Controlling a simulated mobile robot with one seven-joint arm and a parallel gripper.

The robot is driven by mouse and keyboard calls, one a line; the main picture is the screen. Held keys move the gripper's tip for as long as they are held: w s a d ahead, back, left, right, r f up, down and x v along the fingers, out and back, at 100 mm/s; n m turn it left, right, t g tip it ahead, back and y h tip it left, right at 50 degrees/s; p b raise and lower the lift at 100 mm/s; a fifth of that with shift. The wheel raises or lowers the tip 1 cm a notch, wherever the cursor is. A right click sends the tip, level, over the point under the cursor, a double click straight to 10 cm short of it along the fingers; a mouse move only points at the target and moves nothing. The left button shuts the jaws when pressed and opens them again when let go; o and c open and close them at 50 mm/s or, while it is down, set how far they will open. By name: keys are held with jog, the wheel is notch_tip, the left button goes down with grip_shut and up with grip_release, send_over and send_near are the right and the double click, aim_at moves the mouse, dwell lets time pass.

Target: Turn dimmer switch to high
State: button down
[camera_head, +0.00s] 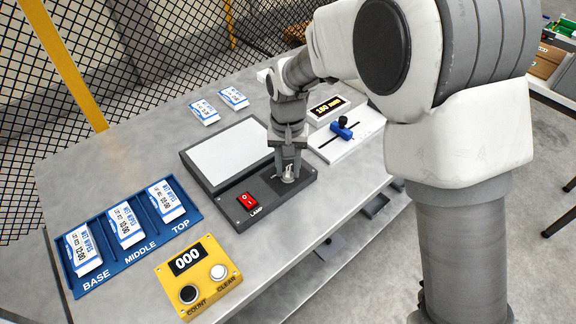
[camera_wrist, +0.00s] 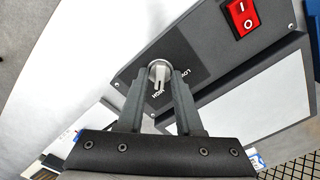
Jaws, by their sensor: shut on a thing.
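The dimmer knob (camera_wrist: 159,70) is a small light-grey dial on the dark control panel (camera_wrist: 205,50) of the lamp box. LOW and HIGH labels are printed beside it. In the wrist view its grip bar points down the picture, close to the HIGH label. My gripper (camera_wrist: 158,84) has one finger on each side of the knob and is shut on it. In the head view my gripper (camera_head: 289,172) comes down from above onto the knob, which is mostly hidden between the fingers.
A red rocker switch (camera_head: 247,201) marked LAMP sits left of the knob, and a white panel (camera_head: 231,151) lies behind. A yellow counter box (camera_head: 198,275), a blue tray (camera_head: 104,217) with labelled packs, and a blue-handled slider (camera_head: 342,129) stand around.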

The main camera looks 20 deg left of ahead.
aim_at(288, 171)
dwell(0.4)
jog(key=c, duration=0.6)
grip_release()
jog(key=shift+o, duration=0.2)
notch_tip(288, 171, up, 18)
jog(key=p, duration=0.1)
jog(key=shift+f, duration=0.25)
